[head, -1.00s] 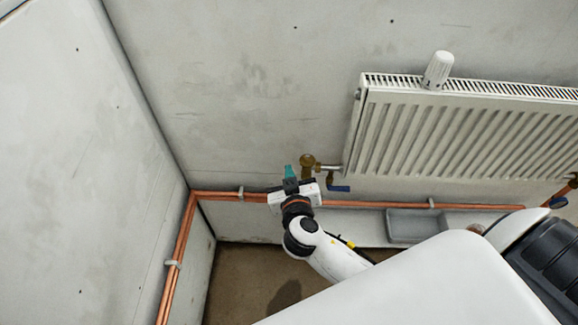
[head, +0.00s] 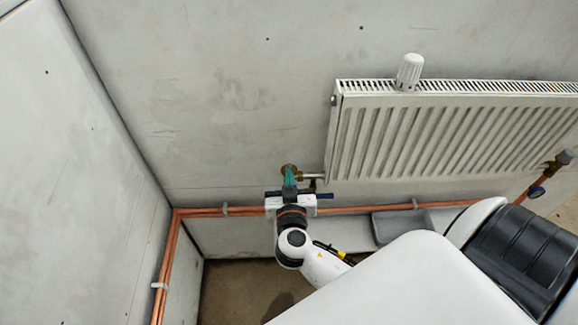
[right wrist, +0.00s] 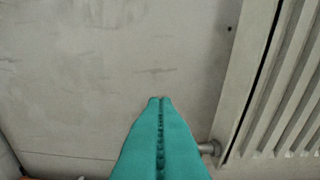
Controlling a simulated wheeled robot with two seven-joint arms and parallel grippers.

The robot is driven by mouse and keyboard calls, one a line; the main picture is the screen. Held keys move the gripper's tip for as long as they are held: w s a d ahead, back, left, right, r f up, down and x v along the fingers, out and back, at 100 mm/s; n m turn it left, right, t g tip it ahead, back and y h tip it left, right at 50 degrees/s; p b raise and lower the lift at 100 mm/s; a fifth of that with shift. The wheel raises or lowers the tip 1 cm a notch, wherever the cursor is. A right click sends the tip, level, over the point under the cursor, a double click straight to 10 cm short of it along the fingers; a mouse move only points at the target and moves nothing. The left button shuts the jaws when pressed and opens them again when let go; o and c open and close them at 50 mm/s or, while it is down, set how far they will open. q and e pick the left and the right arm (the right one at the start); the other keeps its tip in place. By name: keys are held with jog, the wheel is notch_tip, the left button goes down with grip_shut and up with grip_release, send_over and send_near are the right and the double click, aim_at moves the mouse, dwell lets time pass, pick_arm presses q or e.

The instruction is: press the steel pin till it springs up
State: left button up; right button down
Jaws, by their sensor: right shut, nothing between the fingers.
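My right gripper (head: 289,172) has teal fingers, closed together and empty. In the head view the fingertips overlap the brass valve (head: 284,168) at the lower left of the radiator; I cannot tell whether they touch it. The steel pin cannot be made out and the fingers cover much of the valve's face. In the right wrist view the shut fingers (right wrist: 160,102) point at the wall side and hide the valve; a short steel pipe stub (right wrist: 209,147) shows to their right. My left gripper is not in view.
Copper pipes (head: 350,210) run along the wall. A grey tray (head: 388,228) stands lower right.

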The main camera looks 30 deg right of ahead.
send_over(289, 166)
jog(key=v, duration=0.3)
jog(key=f, duration=0.3)
jog(key=f+b, duration=0.1)
jog(key=f, duration=0.1)
jog(key=shift+w+d+f, duration=0.15)
jog(key=shift+w, duration=0.1)
